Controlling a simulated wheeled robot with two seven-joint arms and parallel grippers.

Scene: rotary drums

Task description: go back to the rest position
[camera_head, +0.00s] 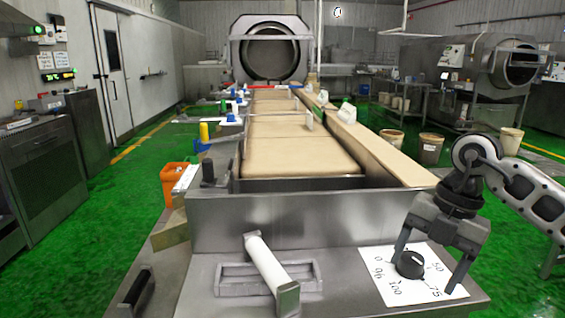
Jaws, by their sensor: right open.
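My right gripper (432,262) comes in from the right and is open. Its two fingers point down on either side of a black rotary knob (410,264); I cannot tell whether they touch it. The knob sits on a white dial plate (385,286) marked with numbers such as 0, 50, 75 and 100. My left gripper is not in view.
A white-handled lever (268,262) stands in a metal slot left of the dial. Behind the steel panel (290,222) a tan conveyor belt (290,155) runs to a large drum (270,55).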

